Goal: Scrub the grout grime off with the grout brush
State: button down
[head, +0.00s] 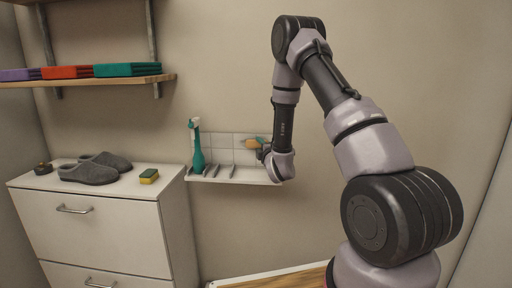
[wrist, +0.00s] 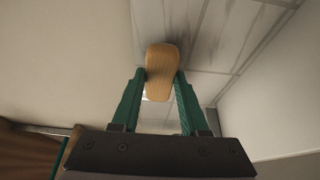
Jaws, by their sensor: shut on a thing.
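The grout brush shows in the wrist view as a rounded wooden block (wrist: 161,60). My gripper (wrist: 160,76) has its two green fingers shut on the sides of it. In the head view the tan brush (head: 250,143) is small and partly hidden beside my wrist, in front of the white tiles (head: 224,141). The wrist view shows the tiles (wrist: 228,32) with dark grime (wrist: 212,28) smeared along grout lines, beside the brush's far end. The bristles are hidden, and I cannot tell whether they touch the tiles.
A white ledge (head: 235,178) with upright dividers runs below the tiles. A teal bottle-like tool (head: 197,150) stands at its left end. A white cabinet (head: 105,220) at left holds grey slippers (head: 90,172) and a sponge (head: 149,176). A wall shelf (head: 100,81) holds folded towels (head: 127,70).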

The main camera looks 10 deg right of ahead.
aim_at(248, 144)
jog(key=shift+s+d, duration=0.1)
jog(key=shift+d, duration=0.1)
jog(key=shift+a, duration=0.15)
jog(key=shift+w+a, duration=0.3)
jog(key=shift+a, duration=0.45)
jog(key=shift+w+a, duration=0.35)
jog(key=shift+a, duration=0.4)
jog(key=shift+w+a, duration=0.3)
jog(key=shift+a, duration=0.45)
jog(key=shift+r, duration=0.1)
jog(key=shift+d, duration=0.15)
jog(key=shift+s+d, duration=0.3)
jog(key=shift+d, duration=0.45)
jog(key=shift+s+d, duration=0.25)
jog(key=shift+d, duration=0.55)
jog(key=shift+s+d, duration=0.3)
jog(key=shift+d, duration=0.45)
jog(key=shift+a, duration=0.15)
jog(key=shift+w+a, duration=0.3)
jog(key=shift+a, duration=0.45)
jog(key=shift+w+a, duration=0.3)
jog(key=shift+a, duration=0.45)
jog(key=shift+w+a, duration=0.3)
jog(key=shift+a, duration=0.45)
